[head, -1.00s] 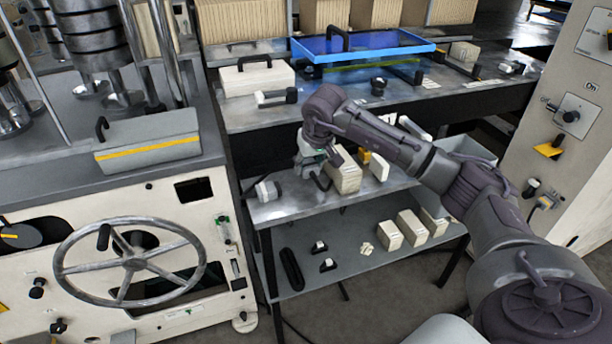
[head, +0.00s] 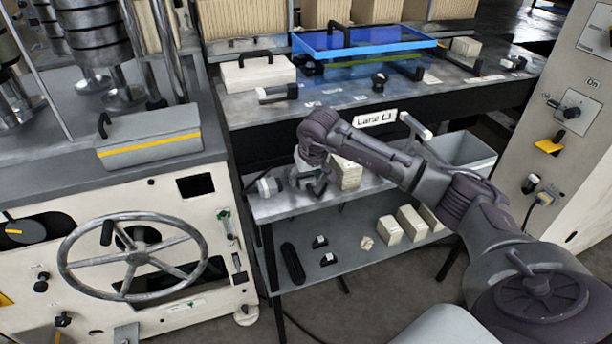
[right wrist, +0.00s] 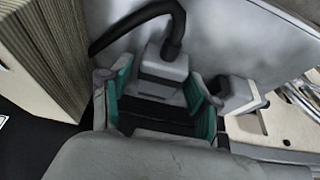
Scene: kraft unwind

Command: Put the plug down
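The plug (right wrist: 163,75) is a grey block with a thick black curved cable or handle. In the right wrist view it sits between the teal pads of my right gripper (right wrist: 160,98), which appears shut on it. In the head view my right gripper (head: 305,180) is low over the upper shelf of the grey stand (head: 272,208), left of a beige ribbed block (head: 346,174). The plug is mostly hidden there by the gripper. Whether its underside touches the shelf is not clear. My left gripper is out of view.
A grey-white fitting (head: 267,187) lies close to the left of the gripper; it also shows in the wrist view (right wrist: 240,95). A grey bin (head: 465,155) stands to the right. Several blocks lie on the lower shelf. A machine with a handwheel (head: 133,257) is at left.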

